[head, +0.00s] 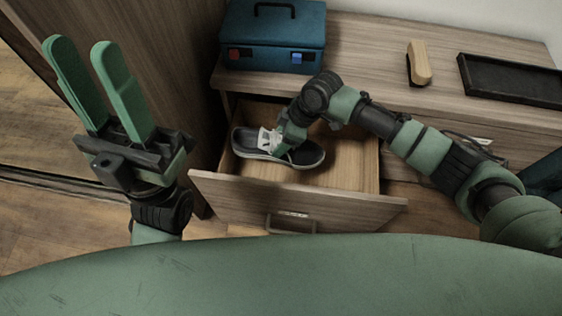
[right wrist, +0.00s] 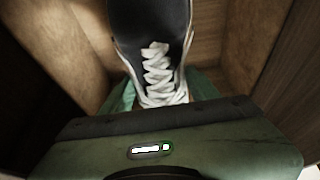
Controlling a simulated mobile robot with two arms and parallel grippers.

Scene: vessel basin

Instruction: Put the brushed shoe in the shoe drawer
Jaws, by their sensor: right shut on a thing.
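The shoe (head: 305,157) is dark with white laces and a pale sole edge. It is inside the open drawer (head: 345,170), towards its left side. My right gripper (head: 283,150) reaches down into the drawer and is shut on the shoe; its fingers are mostly hidden. In the right wrist view the shoe (right wrist: 152,40) extends away from the gripper, laces up, between the wooden drawer walls. I cannot tell whether its sole touches the drawer floor. My left gripper (head: 80,62) is open and empty, raised at the left, away from the drawer.
On the cabinet top (head: 370,50) stand a blue toolbox (head: 273,40), a brush with a wooden back (head: 419,62) and a black tray (head: 510,80). A tall wooden panel (head: 150,60) stands left of the cabinet. The drawer's right half is empty.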

